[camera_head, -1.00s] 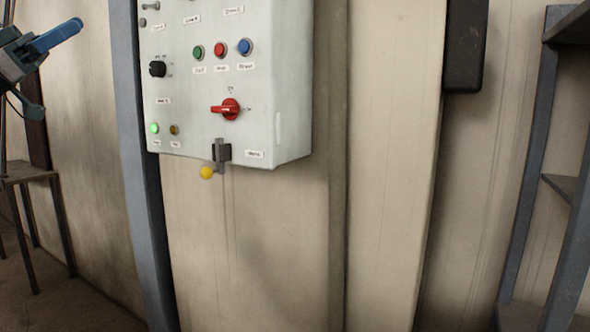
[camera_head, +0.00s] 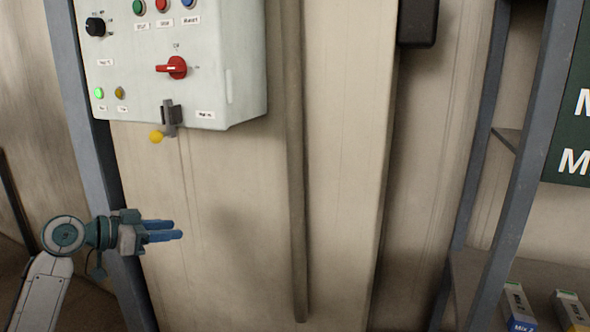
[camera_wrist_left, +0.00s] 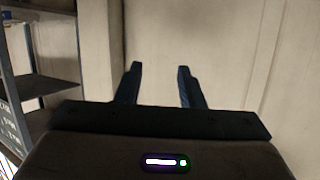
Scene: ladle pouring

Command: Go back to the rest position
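My left gripper (camera_head: 172,231) is in the lower left of the head view, pointing right, with blue fingers. It is in front of the bare wall, below the control box, and holds nothing. In the left wrist view its two fingers (camera_wrist_left: 160,75) stand apart with only pale wall between them. My right gripper is in neither view. No ladle shows.
The pale control box (camera_head: 140,95) with knobs, lamps and a red switch (camera_head: 172,68) hangs at upper left. A yellow ball-ended lever (camera_head: 157,137) sticks out below it. A metal shelf (camera_head: 520,150) stands at right with two small boxes (camera_head: 518,308). The middle wall is clear.

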